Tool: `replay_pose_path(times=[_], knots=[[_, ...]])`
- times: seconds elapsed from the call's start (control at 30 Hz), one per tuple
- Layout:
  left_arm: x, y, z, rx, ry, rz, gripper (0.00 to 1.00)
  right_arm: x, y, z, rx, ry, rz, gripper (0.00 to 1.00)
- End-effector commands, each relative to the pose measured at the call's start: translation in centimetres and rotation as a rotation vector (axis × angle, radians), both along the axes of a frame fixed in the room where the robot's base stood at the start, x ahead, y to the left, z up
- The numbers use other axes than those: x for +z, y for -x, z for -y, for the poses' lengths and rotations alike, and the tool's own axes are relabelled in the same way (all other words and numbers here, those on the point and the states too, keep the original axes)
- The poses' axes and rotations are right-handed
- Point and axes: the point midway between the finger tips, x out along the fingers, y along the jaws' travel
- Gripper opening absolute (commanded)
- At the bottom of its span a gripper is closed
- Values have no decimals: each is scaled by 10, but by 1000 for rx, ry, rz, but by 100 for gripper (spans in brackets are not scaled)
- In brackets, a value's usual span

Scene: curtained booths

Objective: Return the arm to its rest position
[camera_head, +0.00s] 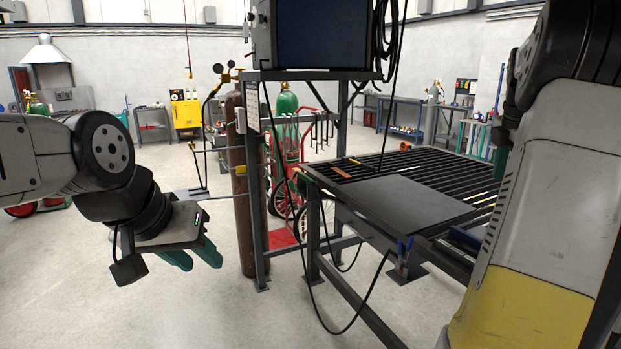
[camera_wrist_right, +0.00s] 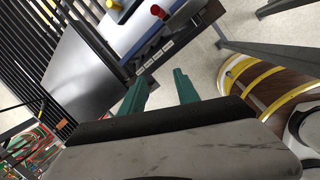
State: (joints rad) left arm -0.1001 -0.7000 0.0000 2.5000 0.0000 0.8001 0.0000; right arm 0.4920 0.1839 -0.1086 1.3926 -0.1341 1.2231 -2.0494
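My left arm comes in from the left in the head view. Its gripper (camera_head: 203,264) has two green fingers held apart with nothing between them, over bare floor left of the slatted table.
A slatted metal table (camera_head: 440,165) carries a dark flat plate (camera_head: 402,203), close to my right arm. A frame with a dark-screened machine (camera_head: 320,40) and hanging cables stands left of it. A brown gas cylinder (camera_head: 247,180) stands beside the frame. The floor (camera_head: 90,290) at front left is clear.

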Motion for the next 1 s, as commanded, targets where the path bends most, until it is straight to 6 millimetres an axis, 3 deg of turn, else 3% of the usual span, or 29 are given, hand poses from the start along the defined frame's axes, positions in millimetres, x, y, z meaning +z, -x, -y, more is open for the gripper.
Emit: replay_pose_path(times=[0.03,0.2,0.4,0.5,0.7,0.83,1.0], knots=[[0,0,0,0,0,0,36,10,3,-38,-71,-35,53,38],[0,0,0,0,0,0,36,19,25,-145,-380,-202,196,38],[0,0,0,0,0,0,36,6,80,-256,-738,-445,287,38],[0,0,0,0,0,0,36,-9,114,-300,-912,-568,299,38],[0,0,0,0,0,0,36,-43,165,-351,-1175,-746,275,38],[0,0,0,0,0,0,36,-54,179,-363,-1258,-796,261,38],[0,0,0,0,0,0,36,-57,182,-365,-1282,-808,256,38]])
